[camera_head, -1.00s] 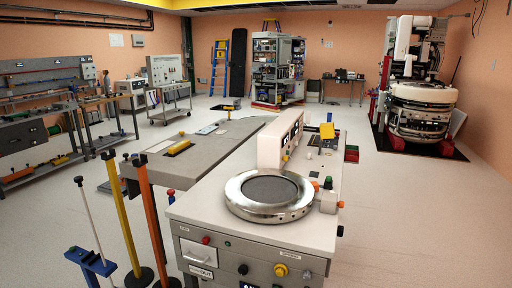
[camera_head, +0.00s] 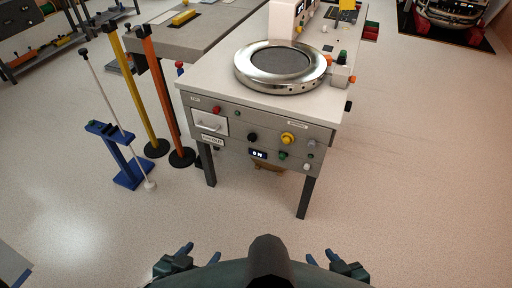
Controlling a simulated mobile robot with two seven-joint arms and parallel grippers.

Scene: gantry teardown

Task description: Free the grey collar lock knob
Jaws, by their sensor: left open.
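A silver ring-shaped collar (camera_head: 281,66) with a dark centre lies on top of the white-topped bench. The bench's grey front panel (camera_head: 230,140) carries several knobs. A small grey knob (camera_head: 311,144) sits at its right side, but I cannot tell if it is the collar lock knob. A yellow knob (camera_head: 288,138) and a black knob (camera_head: 252,137) are to its left. My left gripper (camera_head: 201,252) is open and empty at the bottom of the view. My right gripper (camera_head: 321,258) is low at the right, its fingers apart and empty. Both are well away from the bench.
An orange post (camera_head: 160,85) and a yellow post (camera_head: 131,90) stand left of the bench, with a blue stand (camera_head: 118,155) beside them. A grey table (camera_head: 180,38) adjoins behind. The floor in front and to the right is clear.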

